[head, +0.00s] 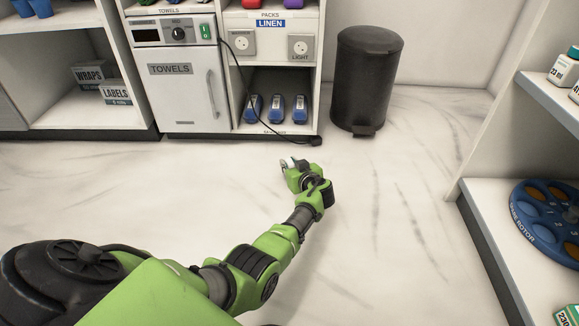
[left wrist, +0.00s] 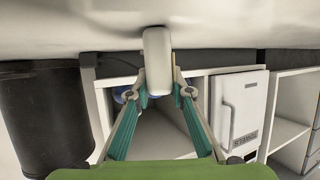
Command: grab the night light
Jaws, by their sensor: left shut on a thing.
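The night light (left wrist: 157,60) is a small white piece with rounded ends in the left wrist view. It sits between the two fingertips of my left gripper (head: 289,163), which is shut on it. In the head view my left gripper is above the floor in front of the cabinet, and the night light is mostly too small and hidden to make out. A socket (head: 300,47) labelled LIGHT is on the cabinet, with a second socket (head: 241,42) to its left. My right gripper is not in view.
A dark bin (head: 367,80) stands right of the cabinet. A black cord runs from the towel warmer (head: 185,85) down to a black plug (head: 315,141) near the floor. Blue bottles (head: 276,108) stand in the lower bay. Shelves (head: 490,205) stand at right. Open floor lies between.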

